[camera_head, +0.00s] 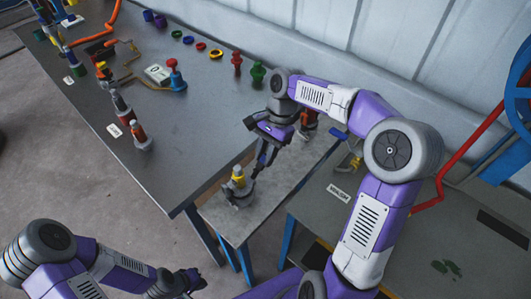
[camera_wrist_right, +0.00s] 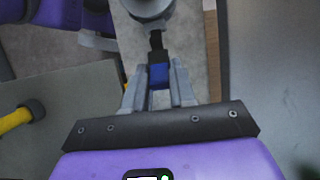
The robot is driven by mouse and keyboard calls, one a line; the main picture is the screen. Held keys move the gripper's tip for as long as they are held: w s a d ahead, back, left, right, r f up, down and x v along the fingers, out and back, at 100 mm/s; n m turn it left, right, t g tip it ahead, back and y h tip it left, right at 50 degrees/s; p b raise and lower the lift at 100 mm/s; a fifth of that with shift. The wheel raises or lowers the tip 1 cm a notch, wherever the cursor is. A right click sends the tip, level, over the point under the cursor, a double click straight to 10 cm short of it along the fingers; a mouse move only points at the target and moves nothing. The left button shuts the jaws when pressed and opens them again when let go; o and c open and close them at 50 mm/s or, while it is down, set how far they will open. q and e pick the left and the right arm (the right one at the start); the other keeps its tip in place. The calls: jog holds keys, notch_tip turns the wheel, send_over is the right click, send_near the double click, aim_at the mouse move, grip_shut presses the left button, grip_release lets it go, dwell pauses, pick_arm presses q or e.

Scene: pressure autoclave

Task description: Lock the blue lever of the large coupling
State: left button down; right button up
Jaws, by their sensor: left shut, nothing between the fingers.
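The large coupling is a grey round body with a yellow top (camera_head: 238,181) on the small grey table in the head view. Part of its grey body (camera_wrist_right: 148,8) shows at the top of the right wrist view. Its blue lever (camera_wrist_right: 159,75), on a dark arm, lies between the fingers of my right gripper (camera_wrist_right: 160,80). The fingers look close to the lever's sides, but I cannot tell whether they press on it. In the head view my right gripper (camera_head: 259,165) points down beside the coupling and hides the lever. My left gripper (camera_head: 193,283) is shut and empty at the bottom.
A long dark workbench (camera_head: 160,120) holds bottles, coloured rings and a gauge to the left. A red-bodied fitting (camera_head: 308,123) stands behind my right wrist. Another bench (camera_head: 425,235) and a red pipe (camera_head: 465,160) are at the right. Bare floor lies in front.

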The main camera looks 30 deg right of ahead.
grip_shut()
jog(key=shift+s+a+r+h+p, duration=0.2)
jog(key=shift+a+r+h+p, duration=0.2)
jog(key=shift+r+h, duration=0.1)
jog(key=shift+s+a+r+t+h, duration=0.25)
jog(key=shift+a+r+t+h, duration=0.1)
jog(key=shift+a+t+h, duration=0.45)
jog(key=shift+s+a+r+h, duration=0.15)
jog(key=shift+a+h, duration=0.15)
jog(key=shift+h, duration=0.5)
jog(key=shift+s+a+r+t+h+b, duration=0.15)
jog(key=shift+a+t+h+b, duration=0.15)
jog(key=shift+h, duration=0.25)
jog(key=shift+s+a+r+t+h+b, duration=0.1)
jog(key=shift+s+a+t+h+b, duration=0.1)
jog(key=shift+a+h+b, duration=0.25)
